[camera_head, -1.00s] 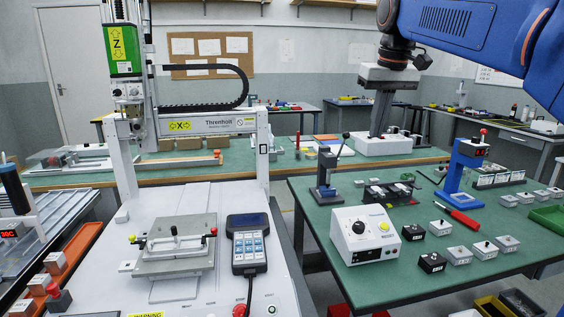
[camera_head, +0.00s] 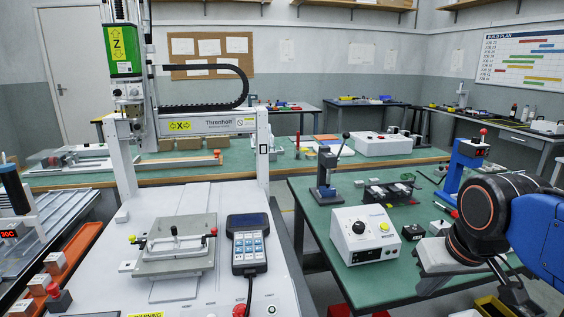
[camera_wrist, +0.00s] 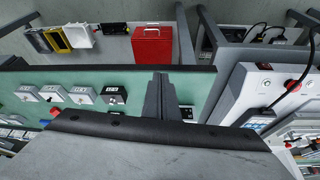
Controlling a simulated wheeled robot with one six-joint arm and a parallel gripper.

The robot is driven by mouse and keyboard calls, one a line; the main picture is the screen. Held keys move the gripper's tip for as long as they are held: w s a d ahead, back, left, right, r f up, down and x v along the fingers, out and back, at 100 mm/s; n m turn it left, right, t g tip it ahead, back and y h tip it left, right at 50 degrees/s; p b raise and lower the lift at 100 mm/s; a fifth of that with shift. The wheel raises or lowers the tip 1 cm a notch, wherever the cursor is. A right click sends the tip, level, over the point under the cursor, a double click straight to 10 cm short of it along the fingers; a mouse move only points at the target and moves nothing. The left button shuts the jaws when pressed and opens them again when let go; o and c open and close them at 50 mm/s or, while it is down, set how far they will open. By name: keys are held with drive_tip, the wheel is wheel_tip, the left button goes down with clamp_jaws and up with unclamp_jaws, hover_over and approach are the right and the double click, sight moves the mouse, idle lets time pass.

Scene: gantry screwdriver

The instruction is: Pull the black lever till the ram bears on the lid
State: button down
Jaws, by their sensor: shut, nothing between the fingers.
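The black lever (camera_head: 343,146), with a round black knob, rises tilted to the right from a small dark press (camera_head: 325,172) on the left part of the green bench. The ram and whatever lies under it are too small to make out. My gripper (camera_head: 432,284) is at the bench's front right, well to the right of the press and apart from the lever. In the wrist view its fingers (camera_wrist: 162,98) are together with nothing between them. I cannot make out the lever in the wrist view.
A white control box (camera_head: 365,236) with a yellow button stands between my gripper and the press. A blue press (camera_head: 466,165) with a red knob is behind my gripper. Small labelled boxes (camera_wrist: 82,95) line the bench. A red case (camera_wrist: 152,47) shows in the wrist view.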

drive_tip(key=s+f, duration=0.4)
drive_tip(key=f, duration=0.2)
wheel_tip(320, 180, up, 35)
drive_tip(key=t+y, duration=0.1)
drive_tip(key=t, duration=0.5)
hover_over(349, 134)
drive_tip(key=s, duration=0.3)
drive_tip(key=shift+m, duration=0.3)
drive_tip(key=shift+w+a+f, duration=0.1)
drive_tip(key=shift+w+f, duration=0.6)
drive_tip(key=shift+f, duration=0.7)
drive_tip(key=shift+w+d+f, duration=0.1)
drive_tip(key=shift+w+f, duration=0.6)
drive_tip(key=shift+f, duration=0.7)
drive_tip(key=shift+w+a+f, duration=0.1)
drive_tip(key=shift+w+f, duration=0.6)
drive_tip(key=shift+f, duration=0.7)
drive_tip(key=shift+s+f, duration=0.4)
drive_tip(key=shift+s, duration=0.2)
